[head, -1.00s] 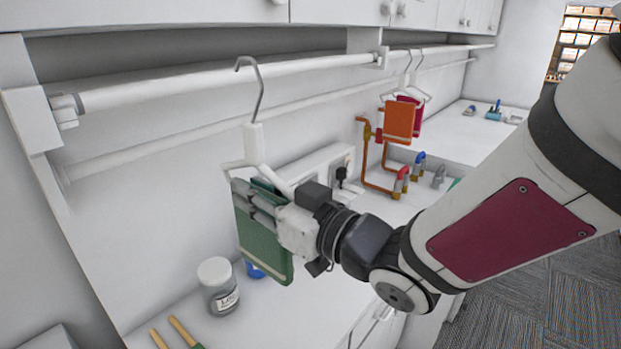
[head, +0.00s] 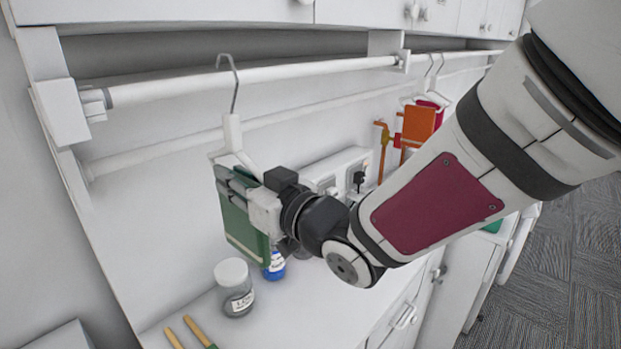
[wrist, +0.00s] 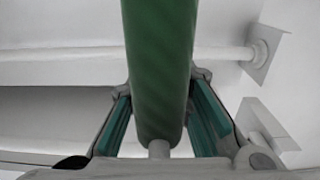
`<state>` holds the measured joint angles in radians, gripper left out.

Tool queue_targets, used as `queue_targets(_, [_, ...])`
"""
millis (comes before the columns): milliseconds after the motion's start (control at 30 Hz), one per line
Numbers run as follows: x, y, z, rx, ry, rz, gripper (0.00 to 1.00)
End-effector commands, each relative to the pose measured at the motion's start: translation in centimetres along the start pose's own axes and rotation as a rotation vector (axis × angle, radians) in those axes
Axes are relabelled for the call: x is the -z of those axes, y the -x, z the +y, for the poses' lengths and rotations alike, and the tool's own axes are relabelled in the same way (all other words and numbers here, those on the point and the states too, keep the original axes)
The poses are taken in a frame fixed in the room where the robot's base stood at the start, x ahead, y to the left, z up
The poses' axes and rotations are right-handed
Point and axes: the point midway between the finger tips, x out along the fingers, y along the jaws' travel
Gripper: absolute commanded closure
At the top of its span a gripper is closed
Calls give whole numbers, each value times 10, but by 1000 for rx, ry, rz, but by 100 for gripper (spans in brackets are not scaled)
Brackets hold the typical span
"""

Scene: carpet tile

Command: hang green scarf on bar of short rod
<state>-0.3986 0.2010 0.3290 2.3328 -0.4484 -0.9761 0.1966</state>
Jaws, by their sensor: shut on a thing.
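The green scarf (head: 240,228) hangs folded on a white hanger (head: 233,132) with a grey wire hook (head: 234,95). My gripper (head: 236,183) is shut on the scarf and hanger, which hang roughly upright. The hook's top is at the near white rod (head: 300,70), with its shank crossing in front of it. I cannot tell whether the hook is over the rod or only in front of it. In the wrist view the scarf (wrist: 160,70) fills the middle between the fingers, and a white rod (wrist: 80,62) runs behind it.
A farther rod section beyond a bracket (head: 403,60) holds an orange scarf (head: 418,125) and a red one (head: 437,112). On the counter below are a lidded jar (head: 235,290), a blue bottle (head: 275,265) and wooden handles (head: 183,330). Cabinets (head: 360,12) sit above.

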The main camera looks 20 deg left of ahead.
Motion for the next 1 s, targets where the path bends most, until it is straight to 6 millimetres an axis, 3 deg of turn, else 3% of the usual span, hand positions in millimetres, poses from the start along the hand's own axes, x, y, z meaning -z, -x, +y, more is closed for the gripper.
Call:
queue_targets(400, [-1, -45, 0, 1, -1, 1, 100])
queue_targets(600, [-17, -43, 1, 1, 0, -1, 100])
queue_targets(1000, [-20, -42, 0, 0, 1, 1, 100])
